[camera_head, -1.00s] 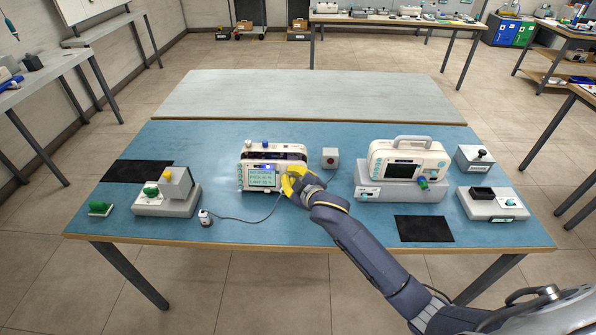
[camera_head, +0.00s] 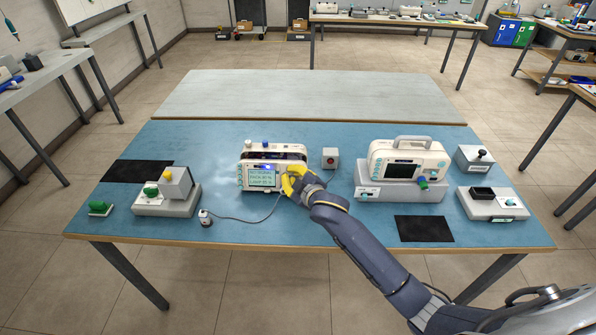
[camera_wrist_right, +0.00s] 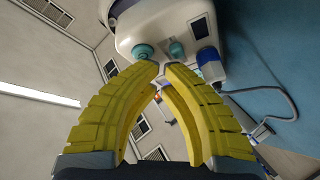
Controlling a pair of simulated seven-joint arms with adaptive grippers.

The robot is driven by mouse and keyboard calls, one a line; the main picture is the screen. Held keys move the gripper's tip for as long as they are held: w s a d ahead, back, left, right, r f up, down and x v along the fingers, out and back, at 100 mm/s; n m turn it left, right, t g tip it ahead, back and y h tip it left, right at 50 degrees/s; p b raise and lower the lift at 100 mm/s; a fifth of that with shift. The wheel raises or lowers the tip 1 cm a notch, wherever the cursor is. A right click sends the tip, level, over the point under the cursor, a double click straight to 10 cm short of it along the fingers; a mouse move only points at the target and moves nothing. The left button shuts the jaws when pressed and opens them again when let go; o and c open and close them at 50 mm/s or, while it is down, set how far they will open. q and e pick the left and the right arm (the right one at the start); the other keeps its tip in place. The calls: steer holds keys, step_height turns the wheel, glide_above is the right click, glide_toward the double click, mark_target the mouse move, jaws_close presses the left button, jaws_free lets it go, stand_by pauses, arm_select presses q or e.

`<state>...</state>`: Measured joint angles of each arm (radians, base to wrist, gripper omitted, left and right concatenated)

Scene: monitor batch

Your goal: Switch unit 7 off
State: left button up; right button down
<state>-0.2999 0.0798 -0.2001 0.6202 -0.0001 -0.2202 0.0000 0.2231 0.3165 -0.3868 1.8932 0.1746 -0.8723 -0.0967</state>
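A white monitor unit with a lit screen (camera_head: 262,179) stands left of the table's middle. A second white unit with a dark screen (camera_head: 405,160) stands on a grey base to the right. I cannot read a number 7 on either. My right gripper (camera_head: 287,184) is at the lit unit's front right side and hides part of it. In the right wrist view, its yellow fingertips (camera_wrist_right: 164,68) are almost together with nothing seen between them. They point at the unit's face, just below a round teal knob (camera_wrist_right: 143,50) and a smaller teal control (camera_wrist_right: 177,49). Contact cannot be told. My left gripper is not in view.
A grey box with a dark red button (camera_head: 330,158) stands between the units. A grey device with green and yellow parts (camera_head: 167,203) is at left. Dark mats (camera_head: 424,229) and the front middle are clear.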

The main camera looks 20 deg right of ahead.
steer(key=shift+w+d+f, duration=0.1)
steer(key=shift+w+f, duration=0.05)
steer(key=shift+w, duration=0.1)
stand_by(0.8)
steer(key=shift+s+a+r, duration=0.25)
steer(key=shift+s+r, duration=0.1)
steer(key=shift+s, duration=0.35)
steer(key=shift+s+a+r, duration=0.25)
steer(key=shift+s+r, duration=0.1)
steer(key=shift+s, duration=0.35)
steer(key=shift+s+a+r, duration=0.25)
steer(key=shift+s+r, duration=0.15)
steer(key=shift+s, duration=0.3)
steer(key=shift+s+a+r, duration=0.25)
steer(key=shift+s+r, duration=0.1)
steer(key=shift+s, duration=0.35)
steer(key=shift+a, duration=0.1)
